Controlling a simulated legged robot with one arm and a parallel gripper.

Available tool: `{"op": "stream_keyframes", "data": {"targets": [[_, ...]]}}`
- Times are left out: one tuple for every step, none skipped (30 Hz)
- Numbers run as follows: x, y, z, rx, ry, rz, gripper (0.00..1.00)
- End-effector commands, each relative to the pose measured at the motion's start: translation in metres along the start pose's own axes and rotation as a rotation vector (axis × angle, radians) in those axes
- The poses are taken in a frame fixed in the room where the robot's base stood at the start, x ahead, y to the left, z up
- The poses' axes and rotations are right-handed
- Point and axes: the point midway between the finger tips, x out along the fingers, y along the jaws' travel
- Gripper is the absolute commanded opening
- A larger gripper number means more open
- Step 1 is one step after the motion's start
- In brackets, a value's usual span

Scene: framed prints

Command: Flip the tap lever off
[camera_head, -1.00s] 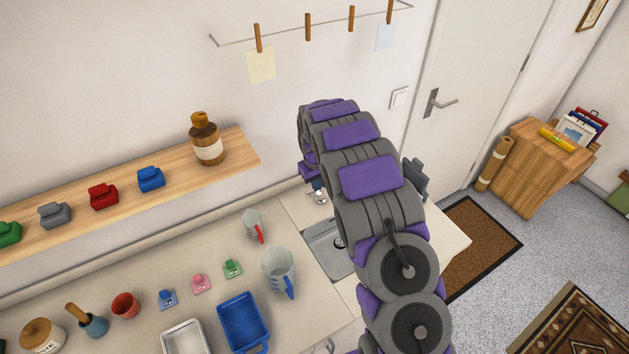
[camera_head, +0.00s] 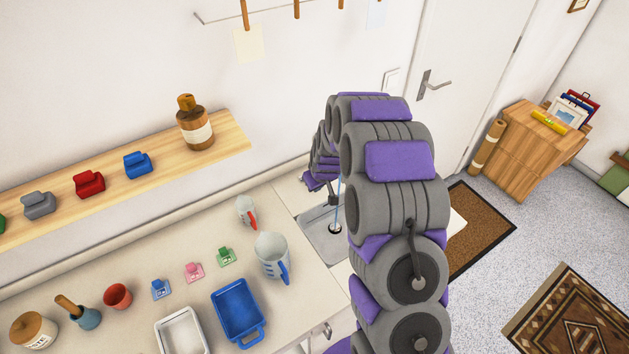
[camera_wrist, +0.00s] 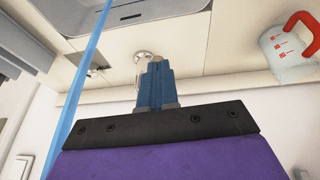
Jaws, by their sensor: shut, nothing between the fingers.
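My gripper (camera_wrist: 155,72) is shut and empty, its blue fingers together in the wrist view. Just beyond the fingertips is a round silver fitting (camera_wrist: 143,56), seemingly part of the tap and partly hidden by them; I cannot tell whether they touch. The tap lever cannot be made out clearly. A thin blue stream of water (camera_wrist: 83,72) crosses the left of the wrist view. In the head view the stream (camera_head: 337,204) falls into the grey sink (camera_head: 312,224). My arm hides most of the tap there.
A clear measuring jug (camera_head: 272,257) and a smaller red-handled one (camera_head: 246,211) stand left of the sink. A blue tray (camera_head: 238,308) and a white tray (camera_head: 181,332) lie near the counter's front. A wooden shelf (camera_head: 222,133) holds a brown bottle (camera_head: 195,122).

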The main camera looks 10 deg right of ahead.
Motion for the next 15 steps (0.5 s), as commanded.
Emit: {"op": "stream_keyframes", "data": {"targets": [[0.002,-0.0003,0.003,0.0,-0.001,-0.001,0.0],[0.0026,-0.0003,0.0041,0.0,-0.002,-0.001,0.0],[0.0035,-0.0004,0.0055,0.0,-0.002,-0.001,0.0],[0.0041,-0.0004,0.0064,-0.001,-0.002,-0.001,0.0],[0.0046,-0.0005,0.0071,-0.001,-0.002,-0.001,0.0],[0.0052,-0.0005,0.0079,-0.001,-0.002,0.0,0.0],[0.0056,-0.0005,0.0084,-0.001,-0.002,0.0,0.0],[0.0059,-0.0005,0.0089,-0.001,-0.002,0.0,0.0],[0.0063,-0.0005,0.0093,-0.001,-0.001,0.0,0.0],[0.0065,-0.0005,0.0096,-0.001,-0.002,0.0,0.0],[0.0067,-0.0006,0.0099,-0.001,-0.002,0.0,0.0],[0.0069,-0.0006,0.0101,-0.001,-0.002,0.0,0.0],[0.0071,-0.0006,0.0102,-0.001,-0.002,0.0,0.0],[0.0071,-0.0006,0.0102,-0.001,-0.002,0.0,0.0],[0.0073,-0.0005,0.0102,-0.001,-0.002,0.0,0.0]]}}
